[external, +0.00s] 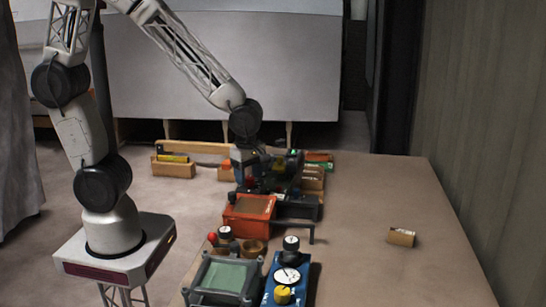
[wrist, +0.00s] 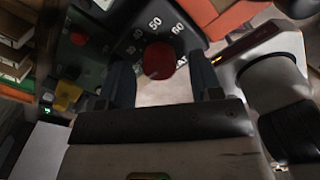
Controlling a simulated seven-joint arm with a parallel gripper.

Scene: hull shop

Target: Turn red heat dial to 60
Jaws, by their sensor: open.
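The red heat dial (wrist: 158,61) is a round red knob on a dark panel (wrist: 130,18) in the wrist view. White numerals run around its upper side, 60 among them at the upper right; part of a label ending in "AT" shows at its right. My gripper (wrist: 161,68) is open, with one dark finger left of the knob and one right of it. Gaps show between knob and fingers; whether any finger touches it I cannot tell. The knob's pointer is not readable. In the external view my gripper (external: 254,178) is low over the dark devices at the table's far left, and hides much of them.
An orange-red box (external: 248,213) stands just in front of my gripper. A small cardboard box (external: 401,237) lies at right. The table's right side is mostly clear.

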